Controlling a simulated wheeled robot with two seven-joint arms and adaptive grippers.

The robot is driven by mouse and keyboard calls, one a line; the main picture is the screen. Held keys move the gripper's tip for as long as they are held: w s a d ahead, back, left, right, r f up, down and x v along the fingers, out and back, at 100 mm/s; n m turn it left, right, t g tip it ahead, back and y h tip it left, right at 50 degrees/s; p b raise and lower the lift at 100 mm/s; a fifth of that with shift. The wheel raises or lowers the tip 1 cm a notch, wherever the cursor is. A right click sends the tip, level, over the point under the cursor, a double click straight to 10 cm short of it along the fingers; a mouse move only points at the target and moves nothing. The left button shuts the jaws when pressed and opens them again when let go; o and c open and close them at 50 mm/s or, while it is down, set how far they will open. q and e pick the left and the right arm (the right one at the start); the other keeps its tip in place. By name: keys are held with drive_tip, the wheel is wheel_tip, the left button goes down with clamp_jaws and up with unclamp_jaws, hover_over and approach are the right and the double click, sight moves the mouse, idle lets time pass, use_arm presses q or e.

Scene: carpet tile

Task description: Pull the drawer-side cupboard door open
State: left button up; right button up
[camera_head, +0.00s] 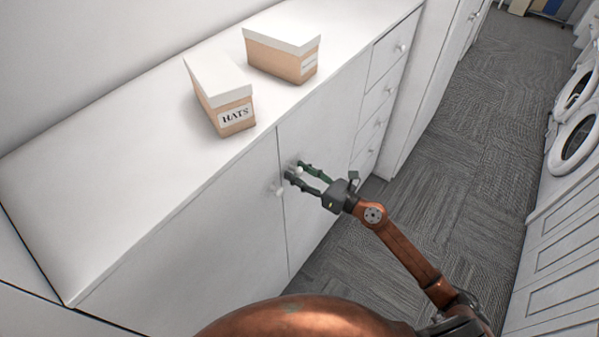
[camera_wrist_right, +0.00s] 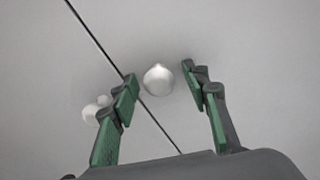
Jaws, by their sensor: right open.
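The drawer-side cupboard door (camera_head: 325,125) is the white door between the door seam and the drawers; it looks shut, flush with its neighbour. Its round knob (camera_wrist_right: 158,79) shows in the right wrist view between the fingertips of my right gripper (camera_wrist_right: 162,90), which is open. In the head view my right gripper (camera_head: 297,172) is at the door's upper left, its fingers either side of the knob (camera_head: 298,170). I cannot tell whether either finger touches the knob. My left gripper is not in view.
The other cupboard door (camera_head: 200,255) has its own knob (camera_head: 279,192) close by, left of the seam. Drawers (camera_head: 383,85) are at the right. Two boxes, one labelled HATS (camera_head: 222,100), stand on the cabinet top (camera_head: 100,190). Carpet floor (camera_head: 480,130) is clear; white washing machines (camera_head: 575,140) stand opposite.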

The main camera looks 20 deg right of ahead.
clamp_jaws()
idle(0.4)
